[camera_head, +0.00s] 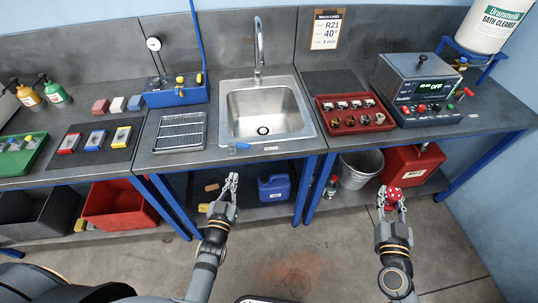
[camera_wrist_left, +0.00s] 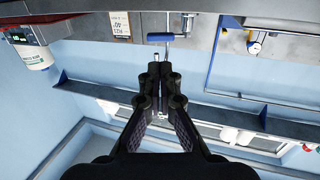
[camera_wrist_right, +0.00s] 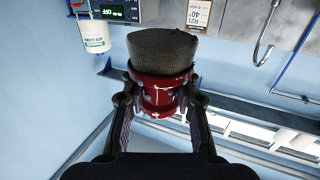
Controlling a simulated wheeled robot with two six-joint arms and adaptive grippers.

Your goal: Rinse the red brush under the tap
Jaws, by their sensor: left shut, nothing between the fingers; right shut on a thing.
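The red brush (camera_wrist_right: 165,95) is in my right gripper (camera_wrist_right: 163,100). It has a red round collar and a dark, rough-textured end. In the head view the red brush (camera_head: 393,193) shows as a small red piece with pale dots, in front of the bench and right of the sink. My right gripper (camera_head: 391,197) is shut on it. The tap (camera_head: 259,45) stands behind the steel sink (camera_head: 229,112), and no water shows. My left gripper (camera_head: 231,182) is shut and empty, in front of the bench below the sink's front edge. It also shows in the left wrist view (camera_wrist_left: 158,80).
A blue handle (camera_head: 242,146) sits at the sink's front edge. A bucket (camera_head: 360,169) and blue jug (camera_head: 273,188) stand below.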

